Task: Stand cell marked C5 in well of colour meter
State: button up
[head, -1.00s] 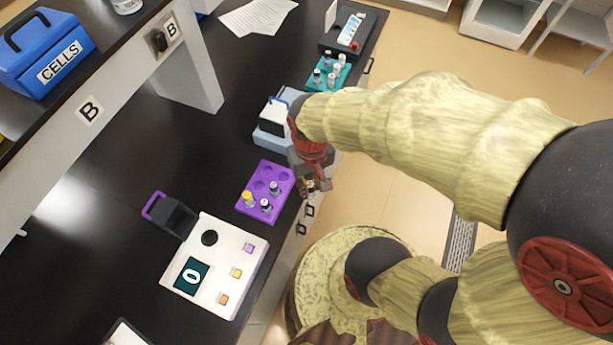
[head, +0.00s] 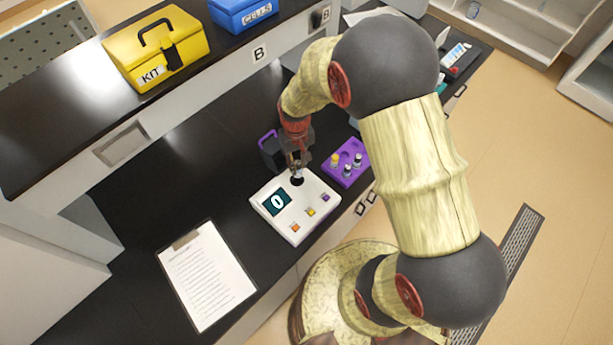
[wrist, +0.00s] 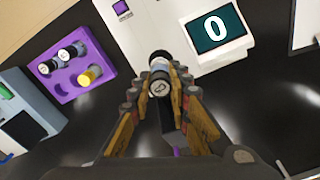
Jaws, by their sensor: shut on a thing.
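The colour meter (head: 312,190) is a white box with a dark screen reading 0 and several coloured buttons. Its round black well (head: 297,181) is at the back edge, and its dark lid (head: 270,152) with a purple handle stands open behind. My gripper (head: 297,166) is just above the well, shut on a small cell. In the wrist view the cell (wrist: 159,84) shows a pale, marked end between the fingertips; I cannot read the mark. A black part (wrist: 160,56) shows beyond it, and I cannot tell whether the cell's lower end is in the well.
A purple rack (head: 336,174) right of the meter holds several vials, one yellow-capped. A clipboard (head: 207,276) lies at the front left. A yellow KIT box (head: 185,45) and blue CELLS box (head: 228,14) stand on the shelf above.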

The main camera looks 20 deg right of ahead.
jog(key=shift+w+a+r, duration=0.1)
jog(key=shift+w+a, duration=0.05)
jog(key=shift+w, duration=0.3)
jog(key=shift+w+f+b, duration=0.1)
jog(key=shift+f+b, duration=1.35)
jog(key=shift+f, duration=0.9)
jog(key=shift+f, duration=0.25)
jog(key=shift+f+b, duration=0.55)
jog(key=shift+b, duration=0.05)
jog(key=shift+f+b, duration=0.55)
jog(key=shift+f, duration=0.2)
